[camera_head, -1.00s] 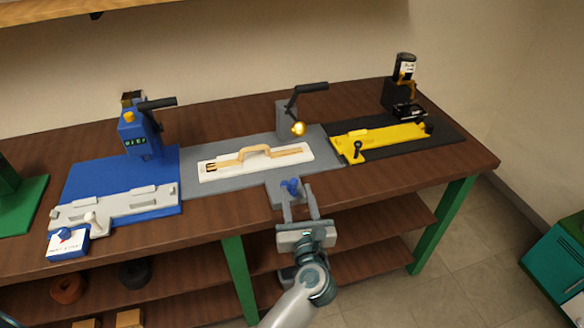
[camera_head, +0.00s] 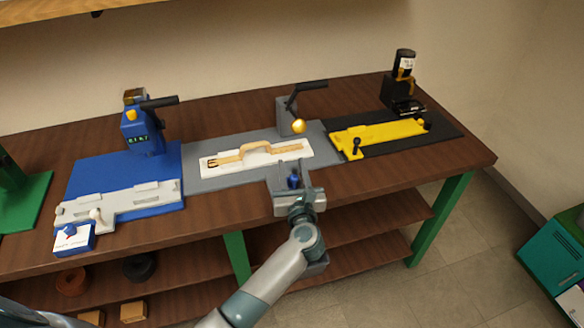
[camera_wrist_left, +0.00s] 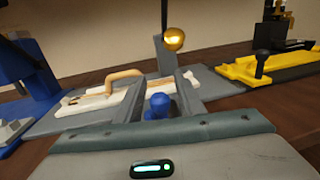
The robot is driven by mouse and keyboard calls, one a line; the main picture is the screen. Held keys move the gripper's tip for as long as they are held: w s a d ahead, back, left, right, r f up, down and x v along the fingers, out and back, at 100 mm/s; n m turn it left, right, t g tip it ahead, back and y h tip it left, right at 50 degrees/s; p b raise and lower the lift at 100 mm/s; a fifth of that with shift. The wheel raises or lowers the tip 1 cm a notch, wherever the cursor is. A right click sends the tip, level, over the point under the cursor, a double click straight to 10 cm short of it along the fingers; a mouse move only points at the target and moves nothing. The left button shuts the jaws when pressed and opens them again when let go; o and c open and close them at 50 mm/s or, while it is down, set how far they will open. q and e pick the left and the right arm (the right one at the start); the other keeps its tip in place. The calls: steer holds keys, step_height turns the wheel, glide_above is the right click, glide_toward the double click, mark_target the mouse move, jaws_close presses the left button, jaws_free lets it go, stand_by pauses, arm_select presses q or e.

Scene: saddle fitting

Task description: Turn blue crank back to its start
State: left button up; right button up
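The blue crank (camera_head: 294,181) is at the front of the grey middle station (camera_head: 232,174), by the table's front edge. It also shows in the left wrist view as a rounded blue knob (camera_wrist_left: 159,104). My left gripper (camera_head: 288,172) is at the crank, one finger on each side of it. In the left wrist view its fingers (camera_wrist_left: 160,82) are spread, with gaps visible beside the knob, so it looks open. The crank's lower part is hidden by the gripper body. My right gripper is not in view.
A white plate with a tan handled strap (camera_head: 257,152) lies behind the crank. A lever with a gold ball (camera_head: 299,126) stands beyond it. A blue station (camera_head: 125,180) is at left, a yellow fixture (camera_head: 378,138) at right. The table front right of the crank is clear.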

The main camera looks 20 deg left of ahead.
arm_select(q)
jaws_close()
steer(key=shift+m+h, duration=0.3)
steer(key=shift+h, duration=0.1)
